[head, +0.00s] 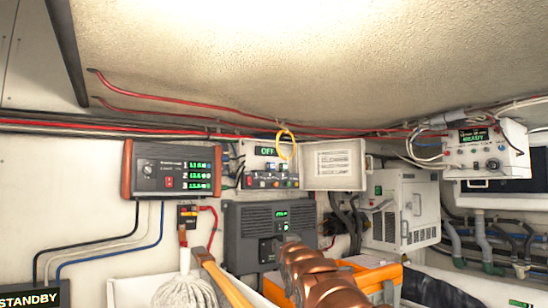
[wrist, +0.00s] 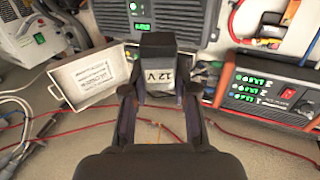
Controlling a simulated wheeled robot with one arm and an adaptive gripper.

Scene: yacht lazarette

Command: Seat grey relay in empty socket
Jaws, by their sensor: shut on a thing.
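In the wrist view my gripper (wrist: 158,92) is shut on the grey relay (wrist: 157,78), a block with a dark end and a "12 V" label. One finger is on each side of it. In the head view a wall box (head: 244,163) with an "OFF" display stands open, its cover (head: 335,166) swung to the right. Small dark and coloured parts sit in its lower row; I cannot tell which socket is empty. In the wrist view the relay and gripper hide most of the box; the cover (wrist: 83,76) shows at left. I cannot make out the gripper in the head view.
A yellow loop (head: 287,145) hangs at the box's upper right. An orange-ended meter unit (head: 172,168) is left of the box, a dark grey unit (head: 256,240) below. Red cables (head: 200,106) run above. A mop (head: 186,287) and wooden handle (head: 224,282) stand in front.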

